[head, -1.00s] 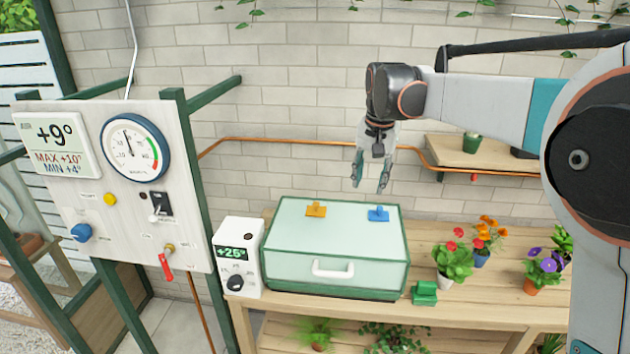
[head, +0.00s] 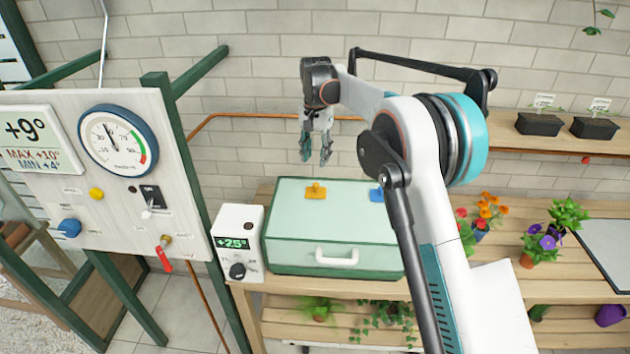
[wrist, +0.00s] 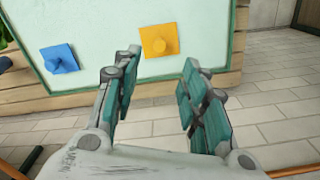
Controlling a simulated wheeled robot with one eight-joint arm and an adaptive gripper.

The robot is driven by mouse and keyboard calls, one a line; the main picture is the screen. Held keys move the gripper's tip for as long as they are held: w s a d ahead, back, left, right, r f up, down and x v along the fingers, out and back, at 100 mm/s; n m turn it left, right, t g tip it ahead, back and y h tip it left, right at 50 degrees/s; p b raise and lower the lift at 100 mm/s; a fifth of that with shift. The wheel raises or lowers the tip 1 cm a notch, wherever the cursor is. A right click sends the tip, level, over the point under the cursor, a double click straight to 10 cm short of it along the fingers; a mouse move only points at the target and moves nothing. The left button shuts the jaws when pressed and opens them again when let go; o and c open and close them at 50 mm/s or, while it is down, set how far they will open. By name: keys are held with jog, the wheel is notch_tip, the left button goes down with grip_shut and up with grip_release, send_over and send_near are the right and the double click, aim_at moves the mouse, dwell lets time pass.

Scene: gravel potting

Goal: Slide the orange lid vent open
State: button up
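The orange lid vent (head: 316,191) sits on the pale lid of the green propagator box (head: 300,255), left of the lid's middle. In the wrist view the orange vent (wrist: 160,40) is a square plate with a round knob, ahead of and between my fingers. A blue vent (head: 376,195) sits on the same lid to the right, partly behind my arm; it also shows in the wrist view (wrist: 60,58). My gripper (head: 316,160) is open and empty, pointing down above the lid's back edge, apart from the orange vent.
A white control box (head: 238,243) reading +25 stands left of the propagator. Potted flowers (head: 541,243) stand on the wooden bench to the right. A control panel (head: 110,190) with a gauge stands at the left. A copper pipe (head: 245,114) runs along the brick wall.

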aim_at(316, 184)
notch_tip(316, 184, down, 10)
jog(key=shift+f+b, duration=0.2)
jog(key=shift+b, duration=0.5)
jog(key=shift+c, duration=0.6)
grip_shut()
